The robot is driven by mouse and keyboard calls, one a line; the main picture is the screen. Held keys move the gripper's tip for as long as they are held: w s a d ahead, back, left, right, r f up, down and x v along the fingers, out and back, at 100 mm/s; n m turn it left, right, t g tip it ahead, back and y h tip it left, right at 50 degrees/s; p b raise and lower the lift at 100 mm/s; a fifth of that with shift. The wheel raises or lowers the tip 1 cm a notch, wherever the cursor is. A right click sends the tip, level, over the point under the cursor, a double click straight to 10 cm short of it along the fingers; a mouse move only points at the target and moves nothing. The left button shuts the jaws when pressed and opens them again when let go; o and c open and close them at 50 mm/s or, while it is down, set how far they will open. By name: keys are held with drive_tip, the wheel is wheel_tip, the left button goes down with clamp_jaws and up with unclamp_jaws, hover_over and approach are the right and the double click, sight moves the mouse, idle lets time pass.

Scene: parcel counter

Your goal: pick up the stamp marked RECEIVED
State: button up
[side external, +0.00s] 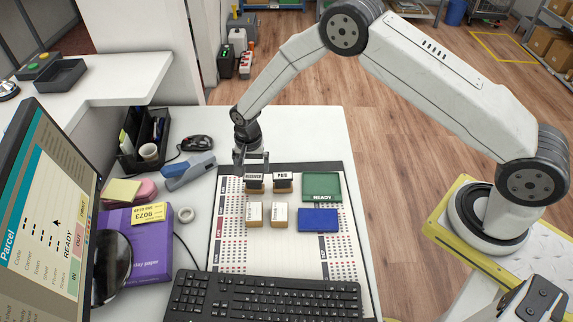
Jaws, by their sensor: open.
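The stamp marked RECEIVED (254,184) stands on the calendar desk mat, at the back left of a small group of stamps. Its label faces the camera. My gripper (252,168) is open, with its fingers pointing down right at the top of this stamp. I cannot tell whether the fingers are beside the stamp or just behind and above it. A stamp with a label like PAID (283,184) stands close to the right of it. Two more stamps with white labels, one at the left (254,216) and one at the right (279,216), stand in front; their print is too small to read.
A green pad marked READY (322,186) and a blue pad (318,220) lie right of the stamps on the desk mat (230,245). A keyboard (265,298) is in front.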

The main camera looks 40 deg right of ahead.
sight(252, 176)
drive_tip(key=shift+a+f, duration=0.1)
drive_tip(key=shift+f, duration=0.2)
drive_tip(key=shift+f, duration=0.15)
drive_tip(key=shift+f, duration=1.1)
drive_tip(key=shift+f, duration=0.1)
drive_tip(key=shift+s+f, duration=0.1)
drive_tip(key=shift+f, duration=2.4)
drive_tip(key=c, duration=1)
